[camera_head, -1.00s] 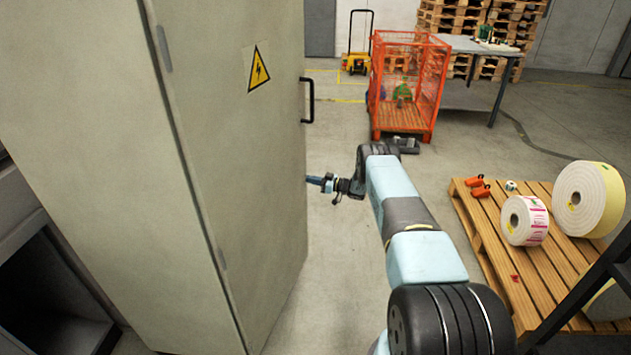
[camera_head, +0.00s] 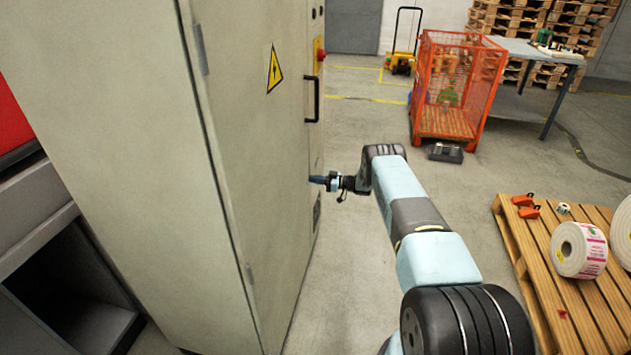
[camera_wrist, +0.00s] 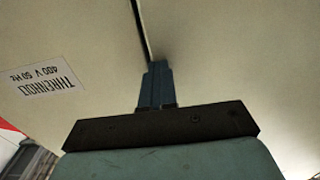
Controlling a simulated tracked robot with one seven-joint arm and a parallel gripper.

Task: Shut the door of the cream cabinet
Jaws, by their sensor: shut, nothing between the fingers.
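The cream cabinet (camera_head: 120,150) fills the left of the head view. Its door (camera_head: 245,180) has a yellow warning triangle (camera_head: 274,69) and a black bar handle (camera_head: 314,100). The door stands almost in line with the cabinet front; a thin dark gap shows in the wrist view (camera_wrist: 142,28), so I cannot tell if it is fully closed. My gripper (camera_head: 317,180) is shut and empty, below the handle at the door's free edge. In the wrist view its blue fingers (camera_wrist: 155,72) point at the seam, seemingly touching or very near the panel.
A red knob (camera_head: 320,55) sits on the panel beyond the door. A wooden pallet (camera_head: 540,265) with a label roll (camera_head: 578,249) stands at right. An orange mesh cage (camera_head: 455,90) is behind.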

